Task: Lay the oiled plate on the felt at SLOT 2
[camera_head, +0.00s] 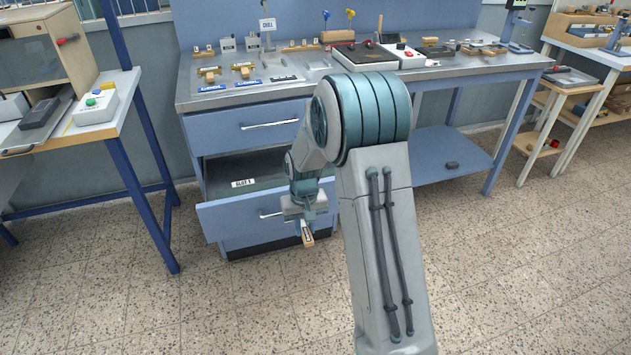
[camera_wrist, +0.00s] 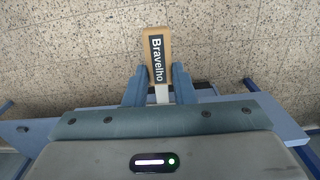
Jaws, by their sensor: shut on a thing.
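My gripper (camera_head: 305,221) is shut on a small tan plate (camera_head: 307,238) and holds it outside the open drawer, near its front. In the wrist view the plate (camera_wrist: 157,45) sticks out from between the two blue fingers of the gripper (camera_wrist: 160,88); a dark label on it reads "Bravelho". I cannot tell whether it is oiled. The drawer (camera_head: 225,217) is pulled out under the bench, with dark felt (camera_head: 235,168) inside. A white label (camera_head: 243,183) on the felt seems to read SLOT 1. SLOT 2 is not visible; my arm covers the drawer's right part.
The closed upper drawer (camera_head: 240,127) sits above the open one, under the bench top (camera_head: 215,97) with several tools and plates. A blue-legged table (camera_head: 150,215) stands at left. The speckled floor (camera_head: 180,310) in front is clear.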

